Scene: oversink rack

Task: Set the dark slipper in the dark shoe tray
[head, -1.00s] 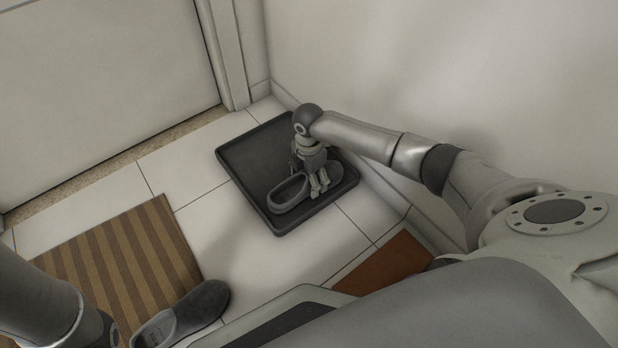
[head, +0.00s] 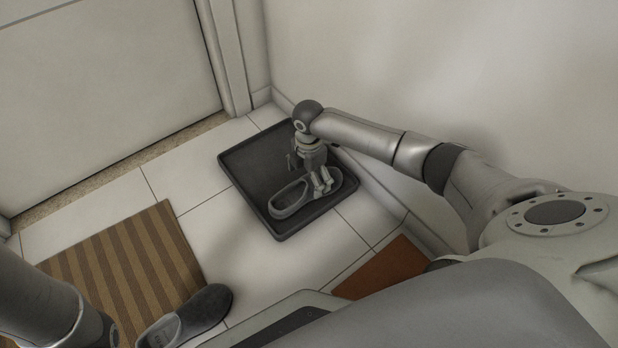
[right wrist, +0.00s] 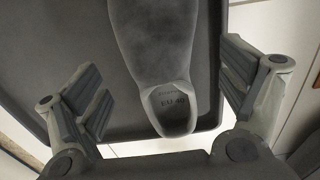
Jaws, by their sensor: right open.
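A dark grey slipper (head: 289,198) lies in the dark shoe tray (head: 243,165), toward its near right side, with its opening facing up. My right gripper (head: 308,172) is open just above this slipper. A second dark slipper (head: 205,308) lies on the floor at the bottom. My left arm enters at the lower left; its gripper is out of view.
A brown striped mat (head: 120,262) lies on the tiled floor at left. A reddish-brown patch (head: 385,270) shows at the lower right. The wall runs close along the tray's right side. White tiles between mat and tray are clear.

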